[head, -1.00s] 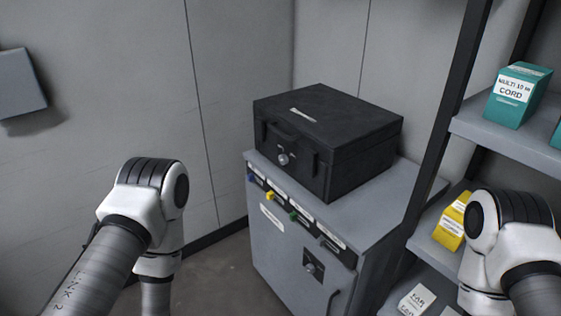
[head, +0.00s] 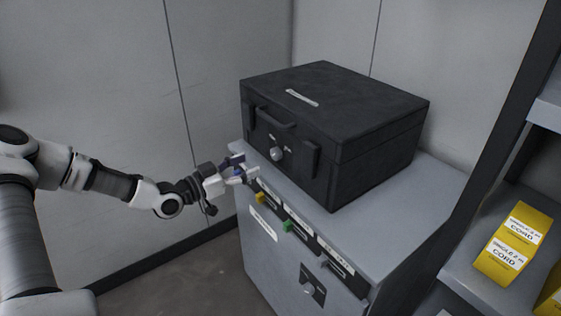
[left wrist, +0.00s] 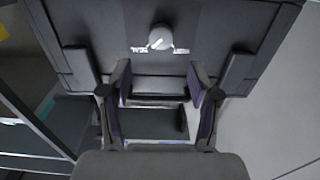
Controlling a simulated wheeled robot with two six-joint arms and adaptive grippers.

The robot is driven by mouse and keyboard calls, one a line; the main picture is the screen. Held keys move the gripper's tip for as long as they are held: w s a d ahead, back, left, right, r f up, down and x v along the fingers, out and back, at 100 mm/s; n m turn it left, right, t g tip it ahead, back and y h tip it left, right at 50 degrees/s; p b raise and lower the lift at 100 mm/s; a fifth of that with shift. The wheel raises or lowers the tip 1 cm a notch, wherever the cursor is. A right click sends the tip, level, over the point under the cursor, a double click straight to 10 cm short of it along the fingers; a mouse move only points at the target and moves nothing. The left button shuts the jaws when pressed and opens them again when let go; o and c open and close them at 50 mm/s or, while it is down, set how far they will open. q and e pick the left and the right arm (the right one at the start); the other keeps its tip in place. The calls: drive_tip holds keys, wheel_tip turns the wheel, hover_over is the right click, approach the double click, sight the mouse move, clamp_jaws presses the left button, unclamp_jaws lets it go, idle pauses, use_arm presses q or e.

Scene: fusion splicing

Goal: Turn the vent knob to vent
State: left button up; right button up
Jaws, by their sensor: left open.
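The vent knob (head: 277,153) is a small round silver knob on the front of a black case (head: 385,140), with small white labels beside it. In the left wrist view the knob (left wrist: 160,38) shows near the top, with white labels on both sides. My left gripper (head: 240,169) is open and empty, to the left of the knob and apart from it in the head view. In the left wrist view its two fingers (left wrist: 160,84) are spread, below the knob in the picture. The knob's exact setting is too small to read. My right gripper is not in view.
The case stands on a grey cabinet (head: 440,185) with coloured tabs along its front edge and another knob (head: 308,289) lower down. The case has a front handle (head: 271,118) and side latches. A shelf with yellow boxes (head: 512,245) stands at right.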

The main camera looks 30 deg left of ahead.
sight(273, 155)
use_arm(q)
drive_tip(key=w, duration=0.1)
drive_tip(key=w+d+b, duration=0.1)
drive_tip(key=w+f+b, duration=0.1)
drive_tip(key=shift+w+d+f, duration=0.1)
drive_tip(key=shift+w+d, duration=0.05)
drive_tip(key=shift+w, duration=0.25)
drive_tip(key=x, duration=0.2)
drive_tip(key=b+x, duration=0.1)
drive_tip(key=shift+d+r, duration=0.15)
drive_tip(key=shift+r, duration=0.15)
drive_tip(key=shift+w+d, duration=0.1)
drive_tip(key=shift+w, duration=0.3)
drive_tip(key=shift+r, duration=0.1)
drive_tip(key=c, duration=1.2)
